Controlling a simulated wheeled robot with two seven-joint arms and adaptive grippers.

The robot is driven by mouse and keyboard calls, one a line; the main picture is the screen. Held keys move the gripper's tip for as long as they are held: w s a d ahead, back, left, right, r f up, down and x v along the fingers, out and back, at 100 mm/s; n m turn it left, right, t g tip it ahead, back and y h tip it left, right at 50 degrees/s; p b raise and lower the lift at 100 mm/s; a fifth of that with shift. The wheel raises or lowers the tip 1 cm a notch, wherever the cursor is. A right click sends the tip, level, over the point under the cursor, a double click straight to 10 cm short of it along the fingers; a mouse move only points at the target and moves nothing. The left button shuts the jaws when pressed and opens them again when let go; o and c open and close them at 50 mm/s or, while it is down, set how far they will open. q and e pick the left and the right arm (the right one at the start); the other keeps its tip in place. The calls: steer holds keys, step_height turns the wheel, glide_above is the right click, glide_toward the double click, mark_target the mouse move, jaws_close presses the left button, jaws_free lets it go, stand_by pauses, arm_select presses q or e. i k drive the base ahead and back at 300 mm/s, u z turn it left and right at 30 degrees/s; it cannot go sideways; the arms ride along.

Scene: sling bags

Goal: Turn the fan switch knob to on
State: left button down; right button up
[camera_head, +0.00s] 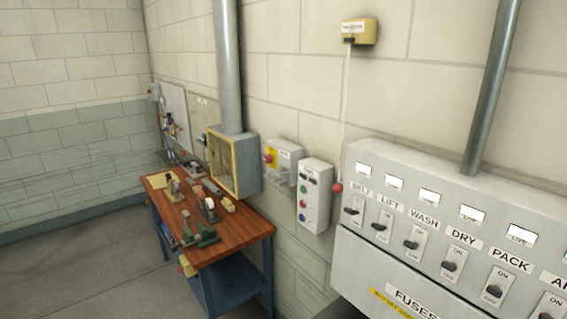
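A grey switch panel (447,197) is on the wall at the right. It carries a sloping row of dark knobs on white plates, each with a label above. I read LIFT (391,205), WASH (424,222), DRY (463,240) and PACK (511,260); the leftmost label is unclear. The label at the right edge is cut off and starts with "A". I see no label reading FAN, so I cannot tell which knob is the fan's. The PACK knob (493,291) is under its label. The knobs' exact settings are hard to tell. Neither gripper is in view.
A box marked FUSES (372,268) sits below the switches. Left of the panel are a grey button box (314,196) and a box with a red knob on yellow (271,157). A wooden-topped workbench (250,228) holds tools. Floor at lower left is clear.

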mark_target(268, 158)
steer(key=u, duration=0.25)
steer(key=i, duration=1.65)
steer(key=z, duration=0.15)
